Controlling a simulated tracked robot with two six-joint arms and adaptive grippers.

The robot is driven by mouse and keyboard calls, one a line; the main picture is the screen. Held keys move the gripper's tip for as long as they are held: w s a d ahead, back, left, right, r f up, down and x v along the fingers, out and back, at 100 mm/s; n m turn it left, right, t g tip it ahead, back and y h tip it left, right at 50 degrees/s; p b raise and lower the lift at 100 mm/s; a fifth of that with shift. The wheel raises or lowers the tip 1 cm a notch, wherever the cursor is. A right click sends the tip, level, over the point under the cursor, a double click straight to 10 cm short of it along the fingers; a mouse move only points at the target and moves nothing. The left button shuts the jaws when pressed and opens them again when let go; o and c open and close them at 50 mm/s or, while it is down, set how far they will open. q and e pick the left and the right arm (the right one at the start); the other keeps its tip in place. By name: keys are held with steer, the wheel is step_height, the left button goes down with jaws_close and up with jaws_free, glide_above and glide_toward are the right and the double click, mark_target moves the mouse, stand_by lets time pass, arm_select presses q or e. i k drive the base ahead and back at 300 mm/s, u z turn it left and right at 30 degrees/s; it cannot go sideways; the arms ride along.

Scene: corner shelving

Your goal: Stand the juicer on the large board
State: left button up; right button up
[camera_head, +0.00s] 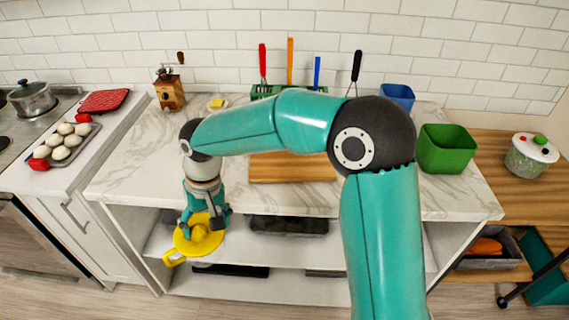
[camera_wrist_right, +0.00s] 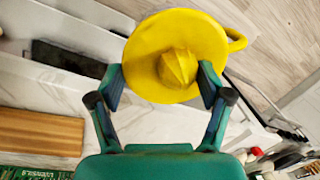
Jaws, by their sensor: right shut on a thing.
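The yellow juicer (camera_head: 186,243), a round dish with a ribbed cone and a side handle, hangs in front of the counter's front edge, above the lower shelf. My right gripper (camera_head: 206,217) is shut on it. The right wrist view shows the juicer (camera_wrist_right: 150,66) between the two fingers (camera_wrist_right: 162,76), its cone facing the camera. The large wooden board (camera_head: 285,170) lies flat on the marble counter, right of the juicer, partly hidden by my right arm. It also shows in the right wrist view (camera_wrist_right: 40,133). My left gripper is not in view.
A green holder (camera_head: 262,91) with upright utensils stands behind the board. A green bin (camera_head: 446,149) and a blue container (camera_head: 397,96) stand to the right. A wooden grinder (camera_head: 169,92) and a small yellow item (camera_head: 217,103) are at back left. The left counter surface (camera_head: 130,165) is clear.

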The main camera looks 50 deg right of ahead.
mark_target(286, 159)
steer(key=z, duration=0.1)
steer(key=k, duration=0.9)
steer(key=z, duration=0.5)
steer(key=i, duration=0.55)
